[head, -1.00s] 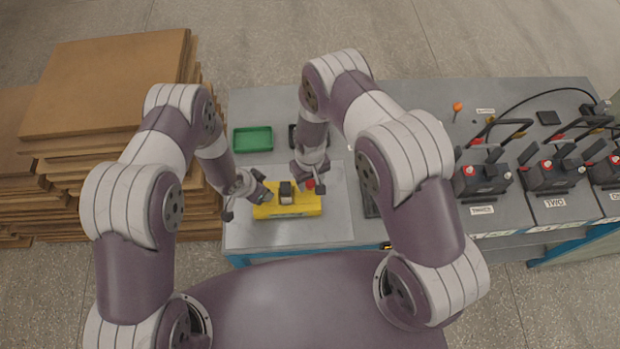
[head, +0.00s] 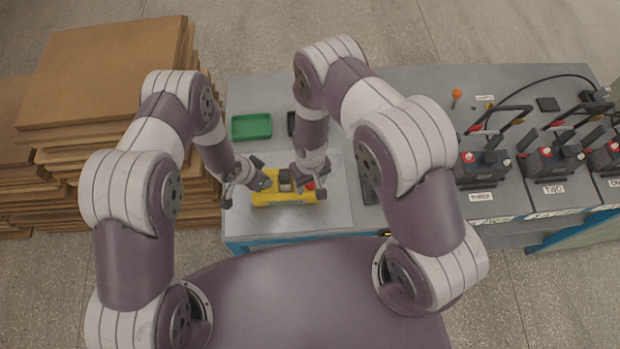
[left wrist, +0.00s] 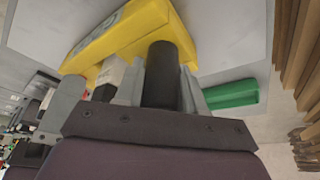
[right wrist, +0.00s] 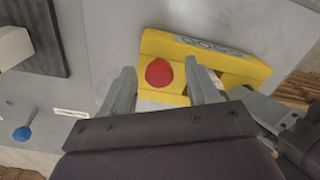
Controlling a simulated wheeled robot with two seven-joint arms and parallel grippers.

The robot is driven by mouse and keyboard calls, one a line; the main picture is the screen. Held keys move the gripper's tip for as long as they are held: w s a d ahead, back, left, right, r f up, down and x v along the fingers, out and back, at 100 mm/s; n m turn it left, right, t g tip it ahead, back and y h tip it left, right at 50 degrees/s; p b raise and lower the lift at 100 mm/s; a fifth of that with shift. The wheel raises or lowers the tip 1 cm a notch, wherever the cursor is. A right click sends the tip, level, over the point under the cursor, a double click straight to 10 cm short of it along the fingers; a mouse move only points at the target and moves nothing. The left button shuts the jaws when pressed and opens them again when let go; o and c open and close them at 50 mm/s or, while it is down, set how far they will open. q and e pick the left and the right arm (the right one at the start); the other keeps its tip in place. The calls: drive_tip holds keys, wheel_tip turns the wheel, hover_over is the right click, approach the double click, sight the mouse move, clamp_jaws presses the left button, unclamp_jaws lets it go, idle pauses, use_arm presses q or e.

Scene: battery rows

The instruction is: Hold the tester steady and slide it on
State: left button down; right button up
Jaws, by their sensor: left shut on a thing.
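The yellow tester (head: 285,200) lies on a light grey plate (head: 335,220) at the left end of the bench. It also shows in the left wrist view (left wrist: 125,35) and the right wrist view (right wrist: 235,66). My left gripper (head: 252,180) is shut on the tester's dark cylindrical grip (left wrist: 163,72), one finger on each side. My right gripper (head: 306,190) is over the tester's right part. Its fingers are apart, with the red button (right wrist: 159,72) showing between them in the right wrist view. I cannot tell whether they touch the tester. A small dark and white block stands mid-tester, partly hidden.
A green tray (head: 251,126) lies behind the plate. Black batteries with handles, labelled THREE (head: 482,197) and TWO (head: 553,189), stand in a row at the right. Stacked brown boards (head: 100,80) stand left of the bench.

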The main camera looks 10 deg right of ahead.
sight(310, 184)
drive_tip(key=shift+r, duration=0.1)
wheel_tip(310, 184, up, 12)
idle(0.5)
use_arm(q)
drive_tip(key=c, duration=0.6)
unclamp_jaws()
drive_tip(key=v, duration=1.2)
